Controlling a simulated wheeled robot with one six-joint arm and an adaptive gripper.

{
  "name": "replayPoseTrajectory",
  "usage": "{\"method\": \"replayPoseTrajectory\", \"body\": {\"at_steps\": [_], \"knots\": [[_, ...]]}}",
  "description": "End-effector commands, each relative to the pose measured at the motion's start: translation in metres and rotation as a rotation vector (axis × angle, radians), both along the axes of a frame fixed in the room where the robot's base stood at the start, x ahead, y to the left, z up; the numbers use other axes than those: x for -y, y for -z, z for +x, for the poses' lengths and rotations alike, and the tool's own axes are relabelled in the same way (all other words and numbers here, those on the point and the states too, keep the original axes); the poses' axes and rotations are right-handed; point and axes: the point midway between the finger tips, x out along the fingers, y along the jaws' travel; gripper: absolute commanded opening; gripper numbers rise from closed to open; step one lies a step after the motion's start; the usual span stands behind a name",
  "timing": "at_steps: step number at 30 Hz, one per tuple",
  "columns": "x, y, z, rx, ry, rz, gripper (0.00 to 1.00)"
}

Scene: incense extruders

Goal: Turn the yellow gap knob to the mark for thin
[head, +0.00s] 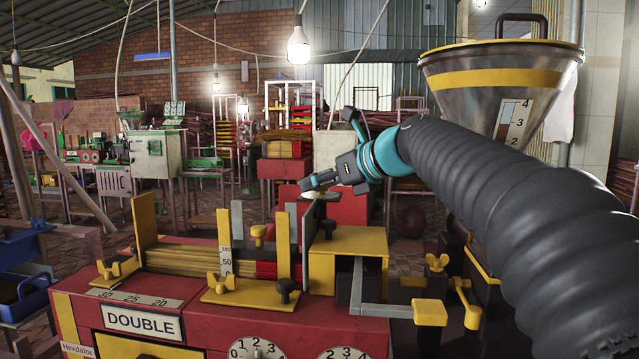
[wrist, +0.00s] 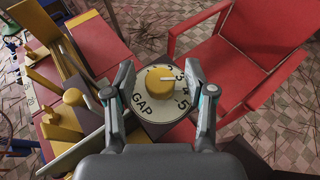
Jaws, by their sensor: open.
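In the wrist view a round yellow gap knob (wrist: 153,86) sits at the centre of a cream dial (wrist: 150,110) lettered GAP, with numbers along its right side. A short white pointer on the knob points right, near the 3 and 4; I cannot tell exactly where. No word for thin is readable. My gripper (wrist: 161,92) is open, one finger at each side of the dial, with room between each finger and the knob. In the head view my gripper (head: 318,181) is above the red machine (head: 190,320), behind its yellow block; the gap knob is not clearly visible there.
A yellow block (head: 348,240) and an upright dark plate stand close to my gripper. Two numbered dials (head: 258,349) show on the machine's front. A steel hopper (head: 500,85) is at the right. A red chair-like frame (wrist: 235,60) stands beyond the dial.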

Motion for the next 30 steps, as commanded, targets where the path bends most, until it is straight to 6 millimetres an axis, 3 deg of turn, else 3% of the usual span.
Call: {"method": "replayPoseTrajectory", "body": {"at_steps": [11, 18, 30], "knots": [[-0.0038, 0.002, 0.0036, 0.001, 0.0, 0.001, 0.55], [-0.0036, 0.002, 0.0036, 0.0, 0.0, 0.0, 0.0], [-0.0032, -0.0002, 0.0041, -0.003, -0.061, 0.002, 0.0]]}}
